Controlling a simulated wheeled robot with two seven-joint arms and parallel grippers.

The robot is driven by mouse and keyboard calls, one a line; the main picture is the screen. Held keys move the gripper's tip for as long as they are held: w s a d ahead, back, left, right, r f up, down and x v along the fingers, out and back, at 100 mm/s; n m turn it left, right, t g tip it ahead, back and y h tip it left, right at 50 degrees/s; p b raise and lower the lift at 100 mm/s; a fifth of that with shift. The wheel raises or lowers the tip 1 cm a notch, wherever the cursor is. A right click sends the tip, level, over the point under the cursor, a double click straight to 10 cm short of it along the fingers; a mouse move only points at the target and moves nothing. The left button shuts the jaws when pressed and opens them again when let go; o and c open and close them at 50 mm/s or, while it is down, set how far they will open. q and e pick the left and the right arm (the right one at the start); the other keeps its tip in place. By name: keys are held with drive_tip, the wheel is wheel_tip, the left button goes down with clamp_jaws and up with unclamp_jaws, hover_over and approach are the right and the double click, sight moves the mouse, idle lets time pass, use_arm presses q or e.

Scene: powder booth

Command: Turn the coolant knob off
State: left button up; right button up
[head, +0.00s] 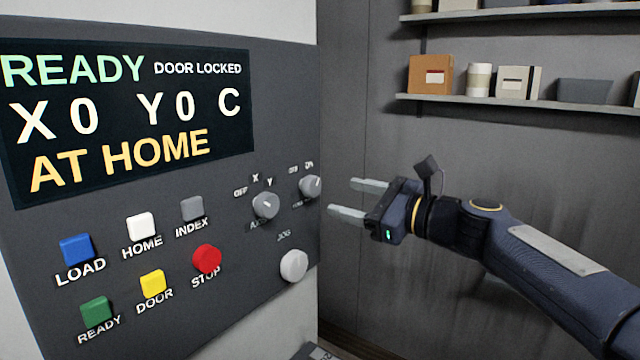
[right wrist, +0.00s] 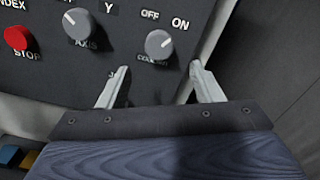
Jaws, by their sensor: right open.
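The coolant knob (head: 309,187) is a small grey round knob near the right edge of the dark control panel, with OFF at its upper left and ON at its upper right. In the right wrist view the coolant knob (right wrist: 159,45) has its light mark toward the upper right, on the ON side. My right gripper (head: 345,196) is open and empty, just right of the knob and apart from it. In the right wrist view my right gripper (right wrist: 159,69) has its fingertips spread below the knob, one to each side. My left gripper is not in view.
The axis knob (head: 265,206) is left of the coolant knob, and the pale jog knob (head: 294,265) is below. The red STOP button (head: 207,258) and several other buttons are further left. The display (head: 130,115) reads DOOR LOCKED. Shelves (head: 520,98) hang at the upper right.

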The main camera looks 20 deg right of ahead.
sight(316, 189)
drive_tip(key=p+x, duration=0.1)
drive_tip(key=x, duration=0.6)
drive_tip(key=shift+w+a+r, duration=0.1)
drive_tip(key=shift+w+a, duration=0.05)
drive_tip(key=c, duration=1)
